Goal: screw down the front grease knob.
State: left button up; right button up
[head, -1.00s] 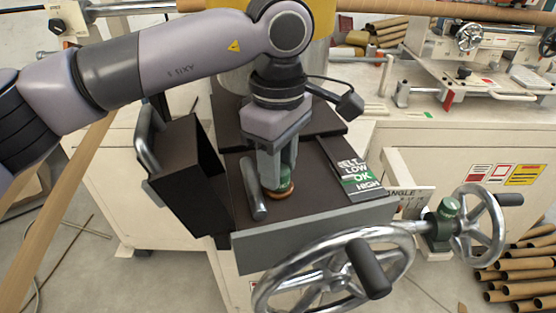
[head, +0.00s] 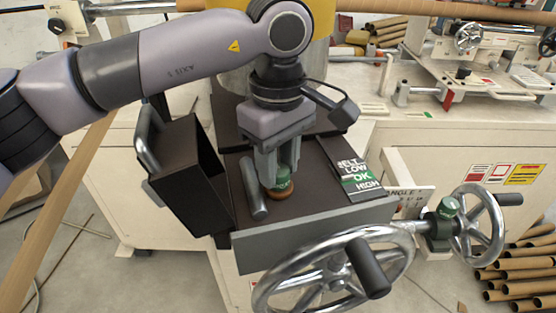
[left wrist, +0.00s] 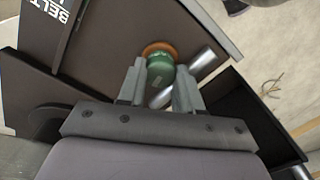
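A green knob (head: 283,180) on an orange-brown ring stands on the dark top plate of the machine, with my left gripper (head: 281,167) directly over it. In the left wrist view the green knob (left wrist: 160,68) shows between and just beyond the two fingertips. The fingers of my left gripper (left wrist: 160,75) are spread on either side of it, with no clear grip. My right gripper is not in view.
A grey metal cylinder (head: 254,190) lies close beside the knob. A dark open box (head: 190,175) stands to its left. A belt gauge plate (head: 356,178) is to the right, and a large chrome handwheel (head: 335,280) is in front. Another green part (head: 446,208) is by the smaller handwheel.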

aim_at(278, 169)
pick_arm(q)
jog(key=o, duration=0.4)
jog(key=shift+r, duration=3.6)
